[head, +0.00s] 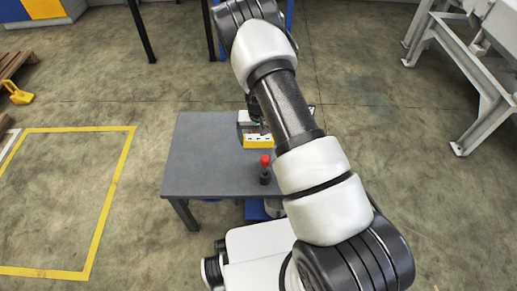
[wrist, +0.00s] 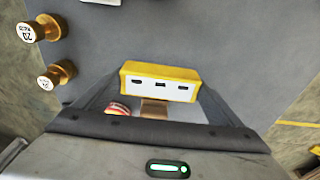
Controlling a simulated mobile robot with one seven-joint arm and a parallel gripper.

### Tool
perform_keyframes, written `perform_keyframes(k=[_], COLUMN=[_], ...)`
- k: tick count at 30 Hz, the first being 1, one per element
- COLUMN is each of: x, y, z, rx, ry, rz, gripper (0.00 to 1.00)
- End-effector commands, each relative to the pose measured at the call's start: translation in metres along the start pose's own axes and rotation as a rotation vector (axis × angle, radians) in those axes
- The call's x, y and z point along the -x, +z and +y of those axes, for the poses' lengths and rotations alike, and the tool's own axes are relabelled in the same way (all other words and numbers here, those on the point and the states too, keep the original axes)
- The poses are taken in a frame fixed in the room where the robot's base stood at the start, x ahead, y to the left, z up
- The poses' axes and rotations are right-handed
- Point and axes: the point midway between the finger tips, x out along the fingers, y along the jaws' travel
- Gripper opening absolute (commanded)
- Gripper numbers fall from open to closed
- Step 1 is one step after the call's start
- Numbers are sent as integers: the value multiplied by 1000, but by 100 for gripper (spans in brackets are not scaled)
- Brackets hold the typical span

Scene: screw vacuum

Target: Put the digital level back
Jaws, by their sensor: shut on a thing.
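The digital level appears to be the yellow block with a white face and small dark slots (wrist: 158,84). It sits between the fingers of my gripper (wrist: 158,92) in the wrist view, and my gripper is shut on it. In the head view the yellow and white block (head: 258,141) is over the grey table, below and in front of my gripper (head: 257,127). My arm partly covers the area to its right. I cannot tell whether the block touches the tabletop.
The grey table (head: 205,165) is clear on its left. A red-topped dark object (head: 265,168) stands near its front edge. Two brass weights (wrist: 42,28) (wrist: 57,74) show in the wrist view. A small red and white thing (wrist: 118,109) shows below the block.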

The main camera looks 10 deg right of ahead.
Motion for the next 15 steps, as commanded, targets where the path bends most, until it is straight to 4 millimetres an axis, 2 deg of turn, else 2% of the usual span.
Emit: perform_keyframes(k=[5,12,15], x=[-14,-46,-46], y=[1,5,4], z=[0,0,0], rx=[-1,0,0], ry=[-1,0,-1], rz=[2,1,2], gripper=[57,57,57])
